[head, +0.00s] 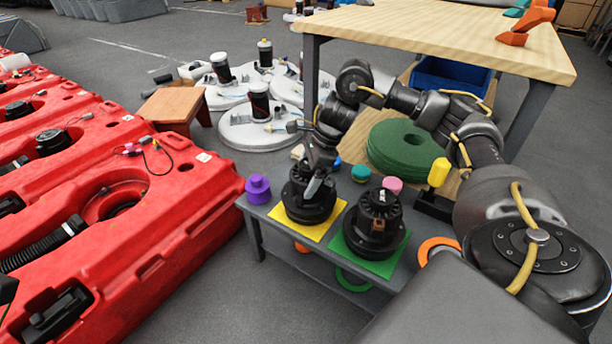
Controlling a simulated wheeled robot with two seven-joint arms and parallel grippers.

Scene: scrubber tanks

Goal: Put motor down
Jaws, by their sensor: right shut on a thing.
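My right arm reaches in from the right. Its gripper (318,180) points down and is shut on a black motor (308,204). This motor is upright at the yellow square (279,219) on the small grey bench; I cannot tell whether its base touches the square. A second black motor (373,230) stands upright on the green square (352,258) just to the right, close to the first.
Large red tanks (130,215) fill the left. A purple part (258,189) sits at the bench's left end. Green discs (403,150), a yellow cylinder (438,172) and a pink part (392,185) are near my right arm. A wooden-topped table (440,32) stands behind.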

